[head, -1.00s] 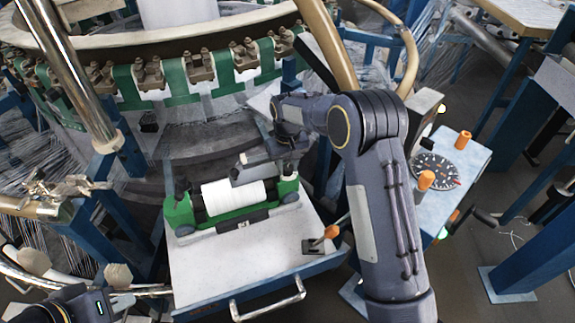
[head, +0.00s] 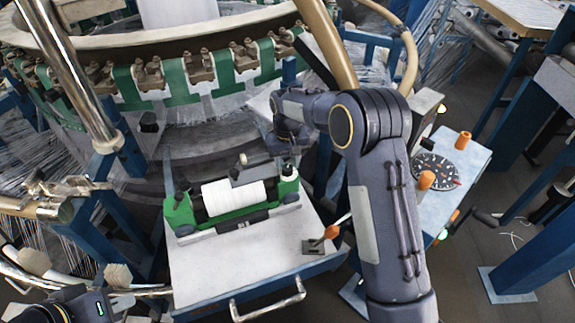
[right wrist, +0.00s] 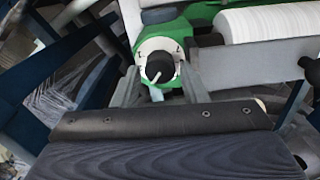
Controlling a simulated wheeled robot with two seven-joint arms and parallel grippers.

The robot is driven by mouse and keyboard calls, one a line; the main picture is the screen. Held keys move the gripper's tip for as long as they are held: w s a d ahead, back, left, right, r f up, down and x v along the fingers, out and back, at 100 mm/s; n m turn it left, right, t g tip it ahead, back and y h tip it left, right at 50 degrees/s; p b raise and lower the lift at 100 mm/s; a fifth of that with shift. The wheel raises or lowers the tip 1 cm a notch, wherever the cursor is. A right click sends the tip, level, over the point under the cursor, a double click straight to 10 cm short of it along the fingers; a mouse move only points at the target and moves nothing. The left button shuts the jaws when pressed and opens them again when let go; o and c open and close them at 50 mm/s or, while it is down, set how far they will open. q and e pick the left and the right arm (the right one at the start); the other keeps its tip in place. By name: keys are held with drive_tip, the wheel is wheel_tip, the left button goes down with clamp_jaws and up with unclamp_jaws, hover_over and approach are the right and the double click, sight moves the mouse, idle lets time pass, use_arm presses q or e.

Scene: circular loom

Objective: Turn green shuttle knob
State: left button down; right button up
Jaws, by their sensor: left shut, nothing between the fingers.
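The green shuttle (head: 208,224) holds a white spool (head: 234,197) and rests on a white shelf (head: 215,266). In the right wrist view, the spool (right wrist: 270,22) lies at upper right and a dark round knob (right wrist: 160,68) with a pale pointer sits in a white ring on the shuttle's green end (right wrist: 178,38). My right gripper (right wrist: 162,88) is open, its two fingers apart on either side of the knob in that view. Contact cannot be told. In the head view my right arm mostly hides these fingers. My left gripper (head: 123,303) is shut and empty at the lower left, away from the shuttle.
An orange-handled lever (head: 331,232) stands on the shelf's right side. A metal handle (head: 268,306) runs along its front. A panel with a dial (head: 436,169) and orange knobs (head: 463,140) stands right. The loom ring (head: 190,50) is behind. The shelf's front is clear.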

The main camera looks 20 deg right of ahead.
sight(287, 168)
wheel_tip(287, 168, up, 6)
drive_tip(key=shift+r, duration=0.25)
idle(0.5)
